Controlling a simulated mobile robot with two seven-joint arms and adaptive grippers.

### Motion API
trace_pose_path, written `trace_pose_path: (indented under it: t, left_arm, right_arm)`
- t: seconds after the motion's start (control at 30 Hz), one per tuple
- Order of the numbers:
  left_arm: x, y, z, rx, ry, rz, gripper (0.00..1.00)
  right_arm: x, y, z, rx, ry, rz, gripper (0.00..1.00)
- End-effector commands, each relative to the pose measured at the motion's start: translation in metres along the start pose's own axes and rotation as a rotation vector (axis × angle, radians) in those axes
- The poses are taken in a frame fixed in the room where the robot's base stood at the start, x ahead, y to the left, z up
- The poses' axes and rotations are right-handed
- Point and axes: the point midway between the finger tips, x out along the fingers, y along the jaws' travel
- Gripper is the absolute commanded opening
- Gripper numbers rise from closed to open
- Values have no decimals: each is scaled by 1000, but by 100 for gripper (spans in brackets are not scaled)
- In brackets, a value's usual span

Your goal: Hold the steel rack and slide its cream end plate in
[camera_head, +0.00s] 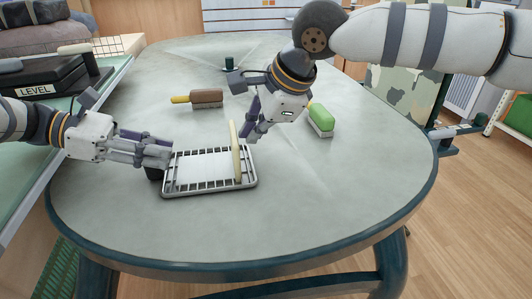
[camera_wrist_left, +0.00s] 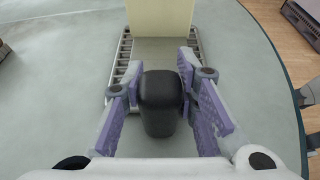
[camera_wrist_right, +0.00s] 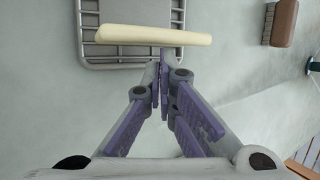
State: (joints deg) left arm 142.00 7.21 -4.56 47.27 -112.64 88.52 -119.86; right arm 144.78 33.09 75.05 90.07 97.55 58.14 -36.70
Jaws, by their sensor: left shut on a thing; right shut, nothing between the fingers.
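The steel rack (camera_head: 210,190) lies on the table, a low wire tray with a pale flat floor. Its black handle (camera_wrist_left: 160,103) is at its left end, between the fingers of my left gripper (camera_head: 165,155), which is shut on it. The cream end plate (camera_head: 235,152) stands upright across the rack towards its right end; it also shows in the right wrist view (camera_wrist_right: 153,36). My right gripper (camera_wrist_right: 162,68) is shut and empty just to the right of the plate, its fingertips close to the plate's face; I cannot tell whether they touch.
A brown brush (camera_head: 207,97) with a yellow handle lies behind the rack. A green-topped brush (camera_head: 320,118) lies to the right. A small dark green object (camera_head: 229,63) stands at the back. The table (camera_head: 340,200) is clear at the front right.

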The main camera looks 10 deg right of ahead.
Motion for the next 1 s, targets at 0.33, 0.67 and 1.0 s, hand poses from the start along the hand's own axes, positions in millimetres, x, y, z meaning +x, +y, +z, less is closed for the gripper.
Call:
trace_pose_path:
  t: [0.33, 0.67, 1.0]
  left_arm:
    - [0, 0, -2, -1, 2, -1, 0]
    - [0, 0, -2, -1, 2, -1, 0]
    - [0, 0, -2, -1, 2, -1, 0]
  right_arm:
    - [-19, -10, 6, 1, -1, 0, 0]
    - [-40, -20, 7, 1, -2, -2, 0]
    - [-55, -26, 7, 0, 0, 1, 0]
